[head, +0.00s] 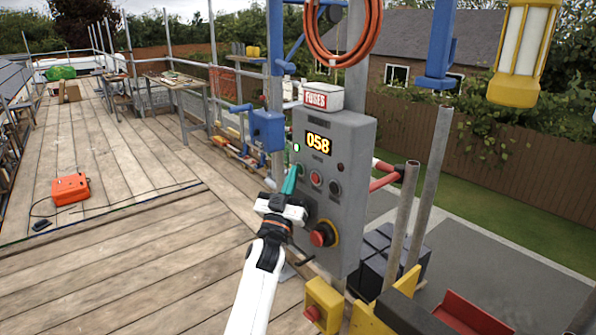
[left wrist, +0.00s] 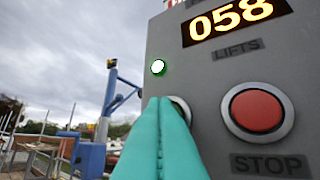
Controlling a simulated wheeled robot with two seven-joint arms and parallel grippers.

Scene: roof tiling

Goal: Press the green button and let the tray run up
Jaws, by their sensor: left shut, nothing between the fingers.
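The grey control box (head: 335,200) stands on a post at the deck edge. Its lit display (head: 318,144) reads 058, with LIFTS below it in the left wrist view. My left gripper (head: 291,180) has teal fingers, shut together and empty, with the tips at the button left of the red stop button (head: 316,179). In the left wrist view the fingers (left wrist: 163,110) hide nearly all of that button; only part of its pale ring (left wrist: 183,106) shows. I cannot tell how far it is pressed. A green lamp (left wrist: 158,67) glows above. I cannot identify the tray for certain.
A fuse box (head: 322,97) rests on top. Dark stacked blocks (head: 382,255) and yellow and red metal parts (head: 470,312) lie right of it. An orange case (head: 70,188) lies on the open deck.

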